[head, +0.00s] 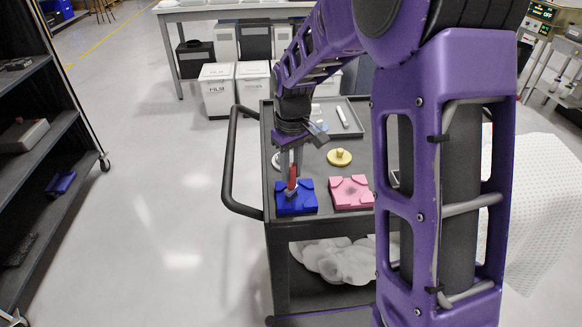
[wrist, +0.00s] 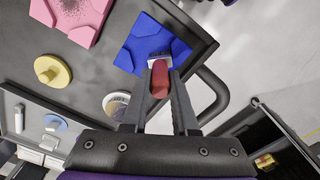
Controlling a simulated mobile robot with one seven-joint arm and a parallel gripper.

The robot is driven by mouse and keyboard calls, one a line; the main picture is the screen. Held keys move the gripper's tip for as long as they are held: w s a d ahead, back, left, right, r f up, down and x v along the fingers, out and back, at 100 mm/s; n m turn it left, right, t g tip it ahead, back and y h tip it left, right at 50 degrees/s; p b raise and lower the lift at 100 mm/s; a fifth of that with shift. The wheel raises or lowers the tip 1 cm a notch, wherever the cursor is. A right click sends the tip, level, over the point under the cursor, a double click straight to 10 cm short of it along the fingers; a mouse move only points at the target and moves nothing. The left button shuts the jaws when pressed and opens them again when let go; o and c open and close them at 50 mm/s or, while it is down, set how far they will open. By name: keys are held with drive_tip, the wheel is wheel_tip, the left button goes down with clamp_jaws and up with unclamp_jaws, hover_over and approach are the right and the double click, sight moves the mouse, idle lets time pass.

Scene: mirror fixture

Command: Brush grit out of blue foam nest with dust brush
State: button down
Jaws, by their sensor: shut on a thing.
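My gripper (head: 291,163) points down over the cart and is shut on a dust brush with a red handle (head: 292,177). In the wrist view the brush (wrist: 160,78) stands between the two fingers, with its pale head at the far end. The blue foam nest (head: 297,203) lies on the front left of the cart top, under the brush; it also shows in the wrist view (wrist: 142,38). The brush hides part of the nest, and I see no clear grit on the visible blue.
A pink foam nest (head: 351,187) with a dark speckled patch sits right of the blue one. Behind are a yellow knobbed disc (head: 339,157) and a grey tray (head: 350,121). The cart's handle (head: 228,165) is at left. White bags (head: 345,262) fill the lower shelf.

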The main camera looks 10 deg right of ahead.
drive_tip(key=shift+r, duration=0.15)
wheel_tip(320, 180, up, 5)
drive_tip(key=p, duration=0.4)
drive_tip(key=shift+r, duration=0.35)
drive_tip(key=shift+r, duration=1.5)
drive_tip(key=shift+d, duration=0.1)
